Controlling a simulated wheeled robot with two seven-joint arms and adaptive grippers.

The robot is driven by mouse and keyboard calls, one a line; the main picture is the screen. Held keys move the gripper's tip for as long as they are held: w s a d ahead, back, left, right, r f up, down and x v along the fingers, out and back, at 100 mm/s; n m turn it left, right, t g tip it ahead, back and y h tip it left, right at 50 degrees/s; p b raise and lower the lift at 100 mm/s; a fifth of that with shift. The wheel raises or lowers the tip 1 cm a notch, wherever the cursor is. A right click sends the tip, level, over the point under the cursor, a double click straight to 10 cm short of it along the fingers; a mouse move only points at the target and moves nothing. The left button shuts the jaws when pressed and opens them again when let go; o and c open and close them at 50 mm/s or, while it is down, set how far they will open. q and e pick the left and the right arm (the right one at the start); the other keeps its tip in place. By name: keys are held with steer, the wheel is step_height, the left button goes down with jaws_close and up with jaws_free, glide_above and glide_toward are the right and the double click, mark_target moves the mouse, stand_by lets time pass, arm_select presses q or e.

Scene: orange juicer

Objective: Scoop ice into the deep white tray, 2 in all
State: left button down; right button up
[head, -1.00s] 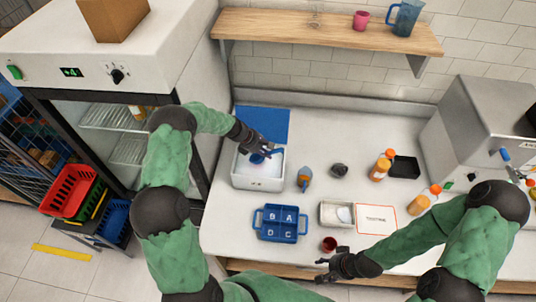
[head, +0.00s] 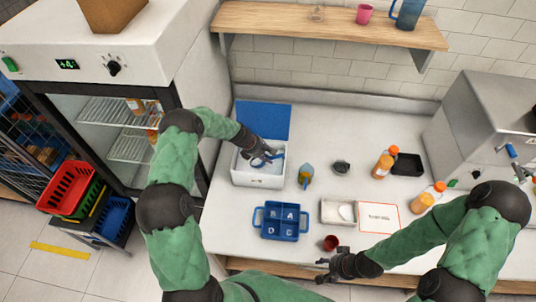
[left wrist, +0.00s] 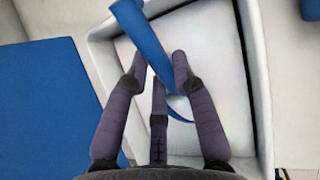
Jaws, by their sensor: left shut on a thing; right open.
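My left gripper (head: 262,157) is shut on a blue scoop (head: 277,157), inside the mouth of the white ice bin (head: 258,182). In the left wrist view, the scoop's blue handle (left wrist: 145,45) crosses between the fingers, over the pale inside of the bin (left wrist: 215,60). I cannot tell whether ice lies in the scoop; its bowl is mostly hidden. A white tray (head: 327,222) sits to the right on the counter, with a small white lump in it. My right gripper (head: 328,270) is open and empty at the counter's front edge.
A blue tray marked with letters (head: 280,238) stands in front of the bin. A blue lid or mat (head: 263,118) lies behind it. A bottle (head: 306,176) stands just right of the bin, a dark red cup (head: 330,243) near the front edge, orange-capped bottles (head: 383,165) farther right.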

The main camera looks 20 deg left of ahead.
arm_select(q)
steer(key=shift+w+d+r+g+y+p, duration=0.1)
steer(key=shift+d+y+p, duration=0.2)
steer(key=shift+p, duration=1.1)
steer(key=shift+s+d+r+g+y+p, duration=0.15)
steer(key=shift+y+p, duration=0.3)
steer(key=shift+p, duration=1)
steer(key=shift+w+d+r+g+y+p, duration=0.15)
steer(key=shift+y+p, duration=0.2)
steer(key=shift+p, duration=1.05)
step_height(320, 180, up, 2)
steer(key=p, duration=0.5)
steer(key=shift+d+r+y, duration=0.1)
steer(key=shift+y, duration=0.3)
steer(key=r+p, duration=0.1)
steer(key=r+y+p, duration=0.1)
steer(key=p, duration=0.1)
steer(key=shift+d+r, duration=0.2)
steer(key=shift+r, duration=0.1)
steer(key=shift+w+d+r+m+g+y, duration=0.15)
steer(key=shift+r+y, duration=0.1)
steer(key=shift+r, duration=0.35)
steer(key=shift+s+r+m+g+y, duration=0.15)
steer(key=shift+r+y, duration=0.1)
steer(key=shift+r, duration=0.3)
steer(key=shift+w, duration=0.1)
